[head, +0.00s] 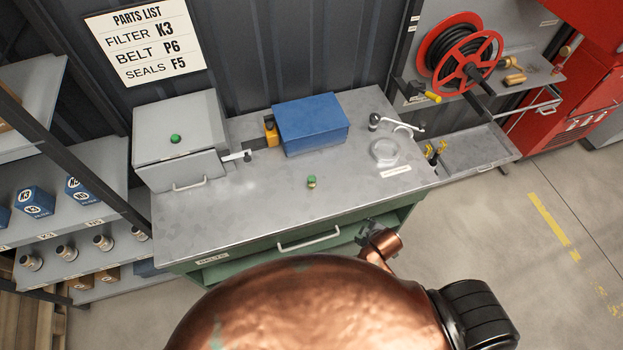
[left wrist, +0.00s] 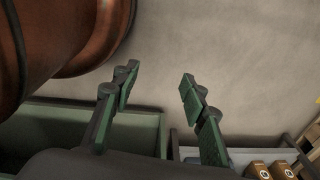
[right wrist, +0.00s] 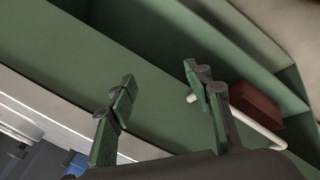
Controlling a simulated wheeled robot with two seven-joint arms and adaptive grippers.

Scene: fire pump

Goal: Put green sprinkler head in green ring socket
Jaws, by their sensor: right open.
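A small green-topped piece with a brass-coloured base, seemingly the green sprinkler head (head: 311,182), stands on the grey bench top near its front middle. I cannot make out a green ring socket in any view. A small green round piece (head: 176,138) sits on the grey box at the bench's left; I cannot tell what it is. My right gripper (right wrist: 160,76) is open and empty in the right wrist view, with the green cabinet front beyond it. My left gripper (left wrist: 160,76) is open and empty in the left wrist view, above the floor. Both are away from the green-topped piece.
The bench (head: 240,210) also bears a blue box (head: 311,122), a grey box (head: 180,156) and a clear ring-shaped item (head: 384,150). A drawer handle (head: 309,238) juts from the green front. The bench top around the green-topped piece is clear. Shelves stand left; a red hose reel (head: 459,55) hangs right.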

